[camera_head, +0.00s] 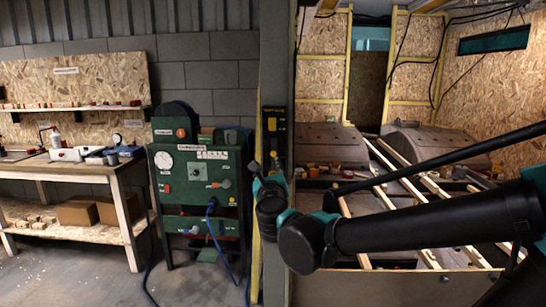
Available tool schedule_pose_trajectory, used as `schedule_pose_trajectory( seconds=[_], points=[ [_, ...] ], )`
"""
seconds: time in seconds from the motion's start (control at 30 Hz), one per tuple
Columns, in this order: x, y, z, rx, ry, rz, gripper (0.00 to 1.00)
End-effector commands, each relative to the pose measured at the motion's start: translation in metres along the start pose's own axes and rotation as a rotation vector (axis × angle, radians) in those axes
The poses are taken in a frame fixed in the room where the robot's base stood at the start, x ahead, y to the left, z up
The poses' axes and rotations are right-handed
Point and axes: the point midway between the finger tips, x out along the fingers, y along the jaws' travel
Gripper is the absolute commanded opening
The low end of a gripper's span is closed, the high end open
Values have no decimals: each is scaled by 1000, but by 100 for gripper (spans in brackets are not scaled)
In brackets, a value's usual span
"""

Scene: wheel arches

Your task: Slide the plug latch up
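I cannot make out for certain which part is the plug latch. A narrow black panel (274,133) with yellow markings and small fittings is fixed upright to the grey post. A green machine (196,180) stands left of the post, with a gauge, small knobs and a blue cable (211,228) running into its front. My black and teal arm reaches in from the right, crossing in front of the post. My gripper (266,172) seems to be at its far end, just below the black panel and by the machine's right edge. Its fingers are too small and dark to read.
The grey post (305,90) stands close to my arm. A wooden workbench (75,168) is at the left. Right of the post is a wood-lined bay with two wheel arches (432,143) and loose timber battens (400,180). The concrete floor (75,275) at front left is mostly clear.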

Motion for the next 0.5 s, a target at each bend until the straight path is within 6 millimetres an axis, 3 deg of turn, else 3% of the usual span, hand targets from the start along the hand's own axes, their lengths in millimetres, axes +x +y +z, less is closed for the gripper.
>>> schedule_pose_trajectory(
  seconds=[0.2, 0.37, 0.5],
  points=[
    [-10, 3, -10, 274, 113, -108, 40],
    [-6, 1, -14, 309, 130, -129, 40],
    [12, -2, -16, 306, 129, -131, 40]
  ],
)
